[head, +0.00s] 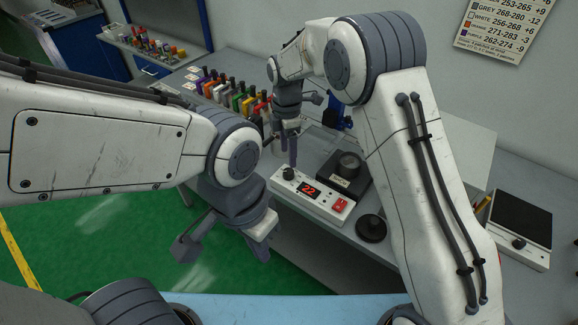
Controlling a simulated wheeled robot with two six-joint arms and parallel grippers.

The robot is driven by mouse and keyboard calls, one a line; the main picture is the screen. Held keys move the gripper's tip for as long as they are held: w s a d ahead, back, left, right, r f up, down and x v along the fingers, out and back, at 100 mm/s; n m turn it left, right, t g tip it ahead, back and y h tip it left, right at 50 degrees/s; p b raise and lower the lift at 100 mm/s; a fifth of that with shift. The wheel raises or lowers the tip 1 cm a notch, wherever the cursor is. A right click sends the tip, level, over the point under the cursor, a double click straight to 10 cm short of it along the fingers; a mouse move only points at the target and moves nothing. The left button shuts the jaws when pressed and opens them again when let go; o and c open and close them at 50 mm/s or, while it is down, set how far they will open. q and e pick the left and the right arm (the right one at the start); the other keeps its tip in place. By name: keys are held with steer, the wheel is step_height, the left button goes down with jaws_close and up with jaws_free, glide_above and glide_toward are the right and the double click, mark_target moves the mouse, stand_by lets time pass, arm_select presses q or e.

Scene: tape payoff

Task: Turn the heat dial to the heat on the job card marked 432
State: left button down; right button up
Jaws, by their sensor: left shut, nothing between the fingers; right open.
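The heat dial, a small black knob (289,174), sits at the left end of a white control box (315,198) on the bench. The box has a red display (309,190) that reads 22 and a red switch (340,205). My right gripper (289,158) is open, pointing down just above and behind the dial; I cannot tell whether it touches it. My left gripper (260,256) is shut and empty, in front of the bench, left of and below the box. Small white cards (190,77) lie at the bench's far left, too small to read; I cannot pick out 432.
Several coloured tools (232,98) line the rack. A wall chart (503,27) lists colours with number ranges. A scale-like unit (518,225) stands at right.

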mark_target(289, 171)
steer(key=f+p, duration=0.1)
steer(key=f, duration=0.5)
steer(key=shift+s+f, duration=0.2)
steer(key=shift+c, duration=0.3)
jaws_close()
